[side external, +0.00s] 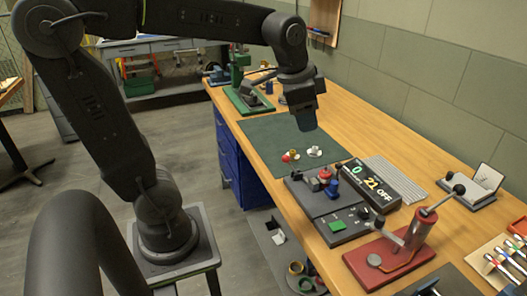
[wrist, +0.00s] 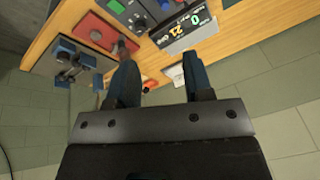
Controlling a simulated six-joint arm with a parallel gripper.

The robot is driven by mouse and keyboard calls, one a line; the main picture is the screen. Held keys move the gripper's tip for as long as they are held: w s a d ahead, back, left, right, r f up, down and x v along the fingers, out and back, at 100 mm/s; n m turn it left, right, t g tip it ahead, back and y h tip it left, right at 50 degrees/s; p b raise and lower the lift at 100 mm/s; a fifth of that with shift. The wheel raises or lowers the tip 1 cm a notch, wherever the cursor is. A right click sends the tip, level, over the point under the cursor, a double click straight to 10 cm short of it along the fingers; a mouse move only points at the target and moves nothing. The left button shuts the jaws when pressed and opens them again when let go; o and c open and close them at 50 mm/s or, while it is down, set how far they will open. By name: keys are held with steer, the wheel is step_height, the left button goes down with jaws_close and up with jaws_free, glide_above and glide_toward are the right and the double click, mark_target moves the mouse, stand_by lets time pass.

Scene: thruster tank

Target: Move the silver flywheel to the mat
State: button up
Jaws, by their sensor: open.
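The dark green mat (side external: 262,135) lies on the wooden bench in the side view. A small silver-white round piece (side external: 314,151) sits on the mat near its front right part; it may be the silver flywheel, but it is too small to be sure. A small gold and red piece (side external: 291,155) lies just left of it. My gripper (side external: 303,128) hangs above the mat, apart from these pieces. In the wrist view my gripper (wrist: 162,85) has its two fingers spread with nothing between them. The mat and the silver piece cannot be made out in the wrist view.
A grey console (side external: 318,200) with red and blue parts and a lit display (side external: 370,186) stand in front of the mat. A red-based lever press (side external: 390,258) is nearer the camera. A green-based machine (side external: 248,98) stands behind the mat. A ribbed grey plate (side external: 395,180) lies right.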

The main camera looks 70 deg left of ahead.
steer(key=s+d+f+n+t, duration=0.1)
steer(key=s+d+f+n, duration=0.1)
steer(key=s, duration=0.3)
steer(key=s+d+f+n, duration=0.1)
steer(key=s+d+n, duration=0.1)
steer(key=s, duration=0.4)
steer(key=shift+s+d+f+n+t+h, duration=0.15)
steer(key=shift+d+f+n+t+h, duration=0.2)
steer(key=shift+d+t, duration=0.1)
